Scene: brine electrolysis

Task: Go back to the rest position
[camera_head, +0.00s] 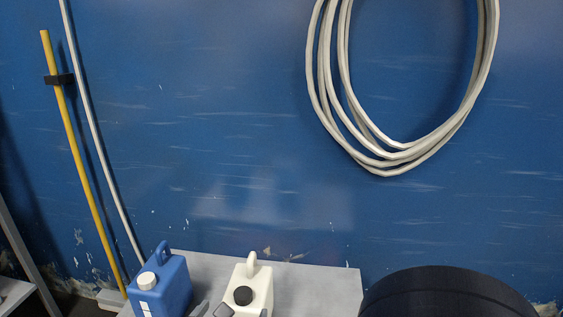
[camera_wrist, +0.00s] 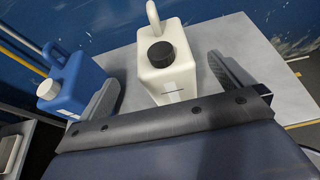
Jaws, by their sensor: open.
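My gripper (camera_wrist: 162,74) is open, with one grey finger on each side of a white jug (camera_wrist: 167,68) in the wrist view. The jug has a black cap and a top handle, and stands upright on a grey table. Gaps show between the jug and the fingers, and I see no clear contact. The jug's lower part is hidden by the dark padded edge of my gripper. The white jug also shows at the bottom of the head view (camera_head: 259,285), cut off by the frame edge.
A blue jug (camera_head: 174,287) with a white cap stands left of the white one, near the left finger. The grey table (camera_head: 320,283) is bare to the right. Behind are a blue wall, a coiled pale hose (camera_head: 385,163) and a yellow pole (camera_head: 80,150).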

